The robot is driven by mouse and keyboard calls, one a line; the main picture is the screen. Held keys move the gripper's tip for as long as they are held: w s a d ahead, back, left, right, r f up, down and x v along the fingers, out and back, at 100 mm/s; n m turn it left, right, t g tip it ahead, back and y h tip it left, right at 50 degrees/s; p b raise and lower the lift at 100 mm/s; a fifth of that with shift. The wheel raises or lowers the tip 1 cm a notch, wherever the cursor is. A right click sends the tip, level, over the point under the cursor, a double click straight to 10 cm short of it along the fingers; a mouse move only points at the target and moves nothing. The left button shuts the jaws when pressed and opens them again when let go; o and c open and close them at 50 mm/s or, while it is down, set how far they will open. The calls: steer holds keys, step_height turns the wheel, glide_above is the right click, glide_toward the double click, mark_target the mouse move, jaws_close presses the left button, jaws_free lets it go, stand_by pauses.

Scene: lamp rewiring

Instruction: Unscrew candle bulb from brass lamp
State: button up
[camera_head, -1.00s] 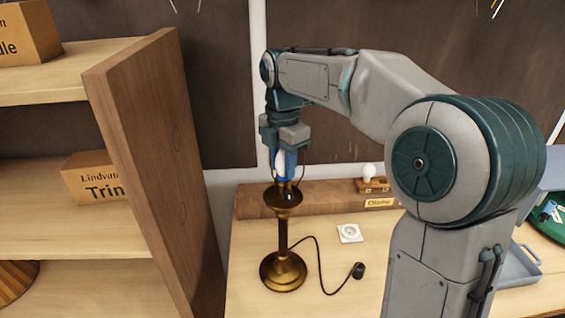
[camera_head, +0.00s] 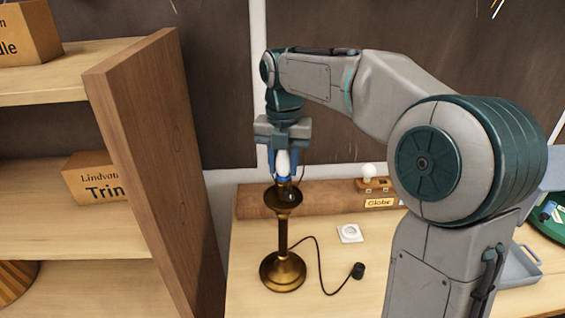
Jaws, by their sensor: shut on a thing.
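The brass lamp (camera_head: 282,232) stands upright on the table with its round base flat and a dish-shaped top. Whether the bulb's lower end still sits in the socket is too small to tell. The lamp's dark cord runs right to a black plug (camera_head: 358,270) on the table.
A wooden rack (camera_head: 310,202) with a round white bulb (camera_head: 369,171) and a "Globe" label stands behind the lamp. A white socket plate (camera_head: 350,233) lies right of the lamp. A wooden shelf panel (camera_head: 150,150) stands close at left. A grey tray (camera_head: 520,266) is at right.

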steer(key=n, duration=0.5)
steer(key=shift+d+f+n, duration=0.1)
steer(key=shift+n, duration=0.5)
steer(key=shift+n, duration=0.3)
steer(key=shift+n, duration=0.5)
steer(key=o, duration=1)
